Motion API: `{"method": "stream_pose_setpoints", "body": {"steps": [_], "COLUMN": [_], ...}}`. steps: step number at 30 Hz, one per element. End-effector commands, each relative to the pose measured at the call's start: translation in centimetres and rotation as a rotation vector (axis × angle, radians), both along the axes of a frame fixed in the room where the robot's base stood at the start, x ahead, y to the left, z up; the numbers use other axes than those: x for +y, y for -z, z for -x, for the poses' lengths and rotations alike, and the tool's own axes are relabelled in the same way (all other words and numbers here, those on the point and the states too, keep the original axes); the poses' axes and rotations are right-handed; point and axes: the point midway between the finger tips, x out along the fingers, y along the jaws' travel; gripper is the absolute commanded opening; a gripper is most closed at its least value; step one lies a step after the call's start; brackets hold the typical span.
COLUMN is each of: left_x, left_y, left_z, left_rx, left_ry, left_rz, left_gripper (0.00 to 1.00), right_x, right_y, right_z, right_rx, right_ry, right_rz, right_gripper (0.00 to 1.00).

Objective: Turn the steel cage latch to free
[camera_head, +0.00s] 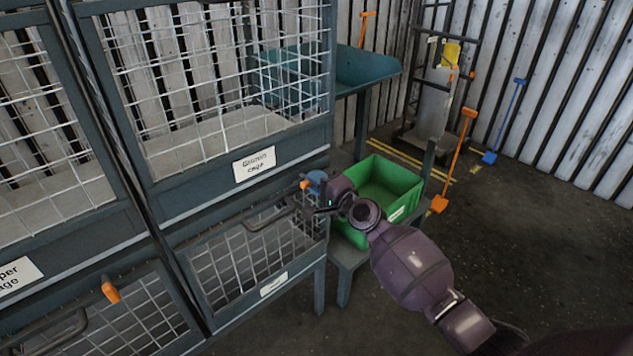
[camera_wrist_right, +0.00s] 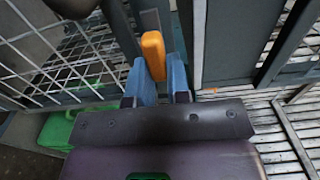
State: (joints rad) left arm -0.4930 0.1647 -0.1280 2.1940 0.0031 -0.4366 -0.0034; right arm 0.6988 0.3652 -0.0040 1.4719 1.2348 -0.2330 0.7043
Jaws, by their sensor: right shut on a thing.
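The orange latch handle (camera_head: 305,185) sits at the upper right corner of the lower right wire cage door (camera_head: 240,262), whose label is too small to read. My right gripper (camera_head: 316,184) is at this latch, with its blue fingers around the handle. In the right wrist view, the orange handle (camera_wrist_right: 153,55) stands between the two blue fingertips (camera_wrist_right: 160,70), and the gripper is shut on it. The latch's base is hidden by the fingers. My left gripper is not in view.
A green crate (camera_head: 412,197) stands on a low bench just right of the cage. Another orange latch (camera_head: 110,290) is on the lower left cage. A blue-green tray (camera_head: 365,70) and hand truck (camera_head: 432,100) stand behind.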

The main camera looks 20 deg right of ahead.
Motion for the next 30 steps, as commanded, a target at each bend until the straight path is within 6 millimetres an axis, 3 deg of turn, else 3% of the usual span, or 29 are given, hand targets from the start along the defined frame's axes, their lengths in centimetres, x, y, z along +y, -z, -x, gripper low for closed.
{"method": "stream_pose_setpoints", "body": {"steps": [3,4,9,20,30], "left_x": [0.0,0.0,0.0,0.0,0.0], "left_y": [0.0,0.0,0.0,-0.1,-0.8], "left_z": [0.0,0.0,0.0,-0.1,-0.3], "left_rx": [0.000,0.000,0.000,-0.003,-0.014], "left_ry": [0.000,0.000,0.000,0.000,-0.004], "left_rz": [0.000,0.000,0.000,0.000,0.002], "left_gripper": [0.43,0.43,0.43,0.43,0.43], "right_x": [0.0,0.0,0.0,-0.2,-1.8], "right_y": [-0.1,-0.1,0.0,0.0,-0.2], "right_z": [0.0,0.0,0.0,0.5,4.9], "right_rx": [0.000,0.000,0.000,0.000,-0.002], "right_ry": [0.000,0.000,0.000,0.000,0.001], "right_rz": [-0.003,-0.003,-0.002,0.000,0.000], "right_gripper": [0.00,0.20,0.43,0.43,0.43]}}
